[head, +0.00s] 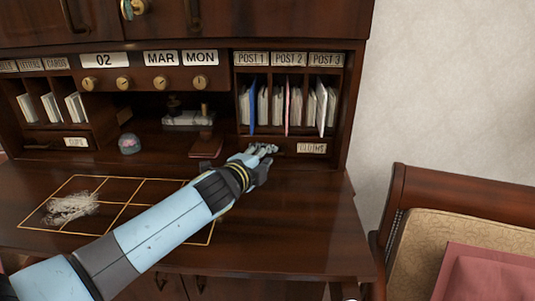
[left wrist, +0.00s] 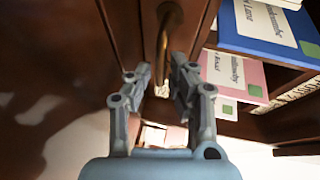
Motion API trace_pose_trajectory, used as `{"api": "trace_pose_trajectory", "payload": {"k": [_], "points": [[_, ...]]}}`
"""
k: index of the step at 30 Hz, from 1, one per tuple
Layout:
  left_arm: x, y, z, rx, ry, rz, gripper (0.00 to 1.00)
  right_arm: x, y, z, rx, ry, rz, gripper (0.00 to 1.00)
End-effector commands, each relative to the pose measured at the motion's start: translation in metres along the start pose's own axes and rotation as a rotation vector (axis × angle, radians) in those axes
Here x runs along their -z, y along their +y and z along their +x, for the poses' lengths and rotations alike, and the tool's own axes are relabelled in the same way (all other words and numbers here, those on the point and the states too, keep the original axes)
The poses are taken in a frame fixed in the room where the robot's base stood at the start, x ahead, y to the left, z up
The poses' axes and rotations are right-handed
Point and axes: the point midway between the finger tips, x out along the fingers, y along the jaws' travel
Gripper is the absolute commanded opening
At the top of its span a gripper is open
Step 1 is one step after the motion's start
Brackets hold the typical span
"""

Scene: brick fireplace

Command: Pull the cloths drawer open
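The cloths drawer (head: 285,146) is a low dark wood drawer under the post slots at the right of the desk. A pale label (head: 312,148) marks it, and its front looks flush with the cabinet. My left gripper (head: 264,149) is at the left part of its front and hides that part in the head view. In the left wrist view a curved brass handle (left wrist: 163,45) runs between the two grey fingers (left wrist: 160,75). The fingers stand apart with a visible gap, and I see no firm contact. My right gripper is in neither view.
Post slots with envelopes (head: 288,105) stand just above the drawer. A paperweight (head: 129,144) and a clips drawer (head: 75,142) are to the left. White shredded material (head: 72,207) lies on the desktop (head: 290,240). A chair (head: 440,190) stands at the right.

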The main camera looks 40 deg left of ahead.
Motion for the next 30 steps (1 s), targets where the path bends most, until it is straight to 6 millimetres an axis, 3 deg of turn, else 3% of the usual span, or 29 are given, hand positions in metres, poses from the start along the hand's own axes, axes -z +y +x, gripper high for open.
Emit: {"api": "trace_pose_trajectory", "payload": {"k": [4, 12, 17, 30], "points": [[0.0, 0.0, 0.011, 0.001, 0.001, -0.001, 0.2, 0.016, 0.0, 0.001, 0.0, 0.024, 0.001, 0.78], [0.0, 0.0, 0.012, 0.0, 0.001, 0.0, 0.2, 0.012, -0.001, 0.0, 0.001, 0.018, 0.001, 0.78], [0.0, 0.0, 0.012, 0.0, 0.001, 0.0, 0.0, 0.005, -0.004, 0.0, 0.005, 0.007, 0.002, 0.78], [0.0, 0.001, 0.011, -0.001, 0.0, 0.001, 0.0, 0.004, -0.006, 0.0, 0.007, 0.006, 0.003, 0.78]]}}
